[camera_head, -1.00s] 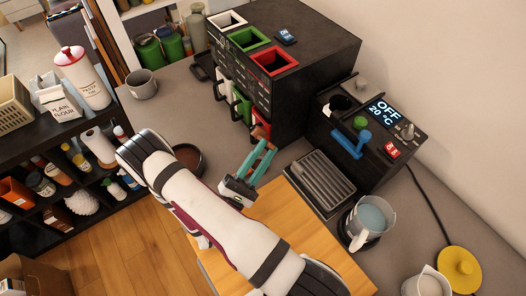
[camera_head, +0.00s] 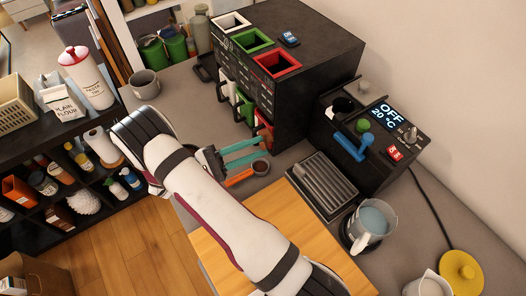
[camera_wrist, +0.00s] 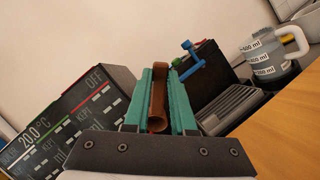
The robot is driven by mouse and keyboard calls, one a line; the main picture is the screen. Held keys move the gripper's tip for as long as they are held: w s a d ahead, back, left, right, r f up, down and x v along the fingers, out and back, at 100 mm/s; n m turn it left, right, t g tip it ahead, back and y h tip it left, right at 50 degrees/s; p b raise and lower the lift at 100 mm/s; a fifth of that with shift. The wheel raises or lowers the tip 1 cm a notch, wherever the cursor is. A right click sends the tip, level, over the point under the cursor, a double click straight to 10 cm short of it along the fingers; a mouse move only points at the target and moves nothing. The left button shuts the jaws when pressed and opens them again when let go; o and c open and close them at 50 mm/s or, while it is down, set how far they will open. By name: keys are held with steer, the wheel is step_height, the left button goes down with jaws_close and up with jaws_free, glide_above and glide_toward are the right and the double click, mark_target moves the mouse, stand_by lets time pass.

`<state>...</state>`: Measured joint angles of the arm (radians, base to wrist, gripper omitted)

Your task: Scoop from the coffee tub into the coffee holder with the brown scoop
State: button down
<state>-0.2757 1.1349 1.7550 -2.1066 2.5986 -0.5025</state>
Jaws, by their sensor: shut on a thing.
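My gripper (camera_head: 267,147) is above the counter in front of the black dispenser, its teal fingers pointing right. In the wrist view its fingers (camera_wrist: 159,88) are shut on the brown scoop (camera_wrist: 158,105), which stands between them. The scoop is hard to make out in the head view. Just below the fingers in the head view is a small round cup with brown inside (camera_head: 260,167) and an orange handle (camera_head: 239,178), which looks like the coffee holder; I cannot tell its height. The coffee tub is hidden, apparently behind my arm.
The black dispenser (camera_head: 318,43) stands behind the gripper. The coffee machine (camera_head: 375,120) and its ridged drip tray (camera_head: 322,184) are to the right. A measuring jug (camera_head: 371,222) stands at lower right, a grey mug (camera_head: 144,84) at back left. A wooden board (camera_head: 262,208) lies in front.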

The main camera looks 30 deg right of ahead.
steer(key=s+d+f+t+y, duration=0.1)
steer(key=s+d+t+y, duration=0.1)
steer(key=y, duration=0.8)
steer(key=s+d+f+m+t+y, duration=0.1)
steer(key=s+d+t+y, duration=0.1)
steer(key=d+t+y, duration=0.3)
steer(key=d+y, duration=0.2)
steer(key=y, duration=0.2)
steer(key=shift+d+y, duration=0.2)
steer(key=shift+y, duration=0.2)
